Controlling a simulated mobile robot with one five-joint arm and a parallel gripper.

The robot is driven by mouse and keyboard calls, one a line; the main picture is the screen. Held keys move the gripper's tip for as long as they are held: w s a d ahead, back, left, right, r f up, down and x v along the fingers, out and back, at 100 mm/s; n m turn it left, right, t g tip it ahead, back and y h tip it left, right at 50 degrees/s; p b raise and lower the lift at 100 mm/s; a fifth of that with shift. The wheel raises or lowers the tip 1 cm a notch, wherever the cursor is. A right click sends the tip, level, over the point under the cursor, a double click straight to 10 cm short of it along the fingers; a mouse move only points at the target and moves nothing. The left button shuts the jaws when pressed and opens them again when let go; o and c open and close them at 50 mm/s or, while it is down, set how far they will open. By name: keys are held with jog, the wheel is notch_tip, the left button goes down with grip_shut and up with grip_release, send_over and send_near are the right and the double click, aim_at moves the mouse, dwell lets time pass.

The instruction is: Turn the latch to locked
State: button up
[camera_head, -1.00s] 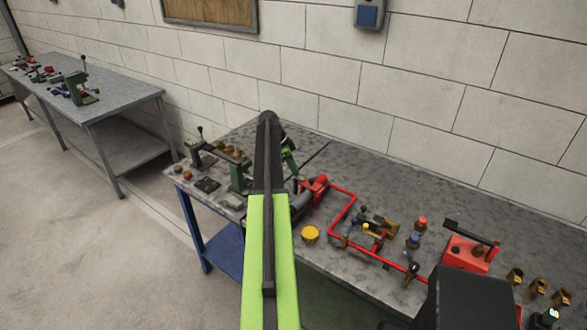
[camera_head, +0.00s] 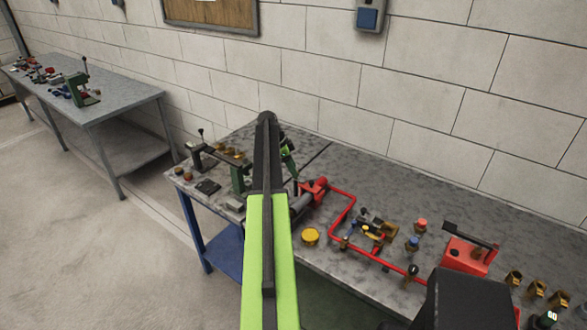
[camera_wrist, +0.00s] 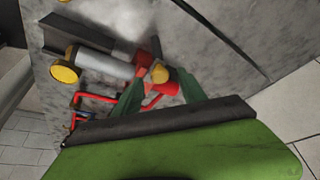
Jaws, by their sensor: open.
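In the wrist view my gripper (camera_wrist: 161,78) is open, with its two green fingers apart. Between and just beyond the fingertips is a brass-coloured round part next to a red fitting (camera_wrist: 166,87) of the pumpset; I cannot tell whether they touch. A grey cylinder (camera_wrist: 103,64) with a yellow end lies to the left. In the head view the red pump (camera_head: 315,187) and the grey cylinder (camera_head: 302,203) sit just right of my arm, which hides part of them. I cannot pick out the latch or its position with certainty.
A red pipe (camera_head: 335,236) runs along the bench (camera_head: 400,185) to small valves (camera_head: 372,228). A yellow cap (camera_head: 310,236), a red box with a black lever (camera_head: 466,254) and brass fittings (camera_head: 537,288) stand nearby. The bench's back is clear, up to the wall.

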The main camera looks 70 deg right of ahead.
jog(key=p+v, duration=1.4)
jog(key=v, duration=0.2)
jog(key=shift+w, duration=0.1)
